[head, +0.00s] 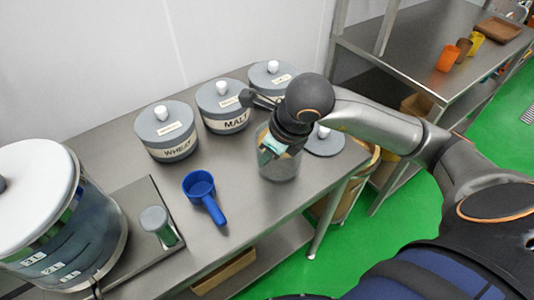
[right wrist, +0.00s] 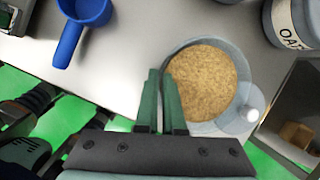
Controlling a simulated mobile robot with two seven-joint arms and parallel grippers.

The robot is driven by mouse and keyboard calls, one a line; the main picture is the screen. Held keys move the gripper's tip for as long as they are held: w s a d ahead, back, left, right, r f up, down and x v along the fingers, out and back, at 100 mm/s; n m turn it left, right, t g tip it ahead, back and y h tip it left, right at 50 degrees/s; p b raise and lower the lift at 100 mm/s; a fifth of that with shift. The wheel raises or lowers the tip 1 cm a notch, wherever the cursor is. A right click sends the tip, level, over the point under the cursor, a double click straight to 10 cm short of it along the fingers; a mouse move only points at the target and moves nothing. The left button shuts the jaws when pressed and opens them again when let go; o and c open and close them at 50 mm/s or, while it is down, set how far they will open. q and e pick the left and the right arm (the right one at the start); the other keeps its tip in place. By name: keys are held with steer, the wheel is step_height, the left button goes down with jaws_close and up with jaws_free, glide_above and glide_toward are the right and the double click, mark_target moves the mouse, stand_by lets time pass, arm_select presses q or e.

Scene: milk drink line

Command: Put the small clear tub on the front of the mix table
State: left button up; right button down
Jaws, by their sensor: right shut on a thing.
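The small clear tub (head: 280,168) is at the right part of the steel table (head: 235,215), near its front edge. In the right wrist view, the tub (right wrist: 243,72) is seen from above, with a brown grainy filling. My right gripper (head: 268,150) is shut on the tub's wall at the rim. Its green fingers (right wrist: 163,85) sit at the tub's left side in the right wrist view. I cannot tell whether the tub's base touches the table. My left gripper is not in view.
A grey lid (head: 327,149) with a white knob lies right beside the tub. Grey canisters marked WHEAT (head: 168,146) and MALT (head: 224,120), and a third (head: 272,74), stand behind. A blue scoop (head: 200,186) lies left. A large tank (head: 75,235) stands far left.

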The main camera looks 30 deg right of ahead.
steer(key=shift+f, duration=0.1)
steer(key=shift+f+b, duration=0.15)
steer(key=shift+b, duration=0.15)
steer(key=c, duration=1)
jaws_free()
steer(key=shift+r+p, duration=0.3)
steer(key=shift+r, duration=0.1)
steer(key=v, duration=1.1)
steer(key=shift+s+d+r+p, duration=0.1)
steer(key=shift+s+r+p, duration=0.15)
steer(key=shift+p, duration=0.15)
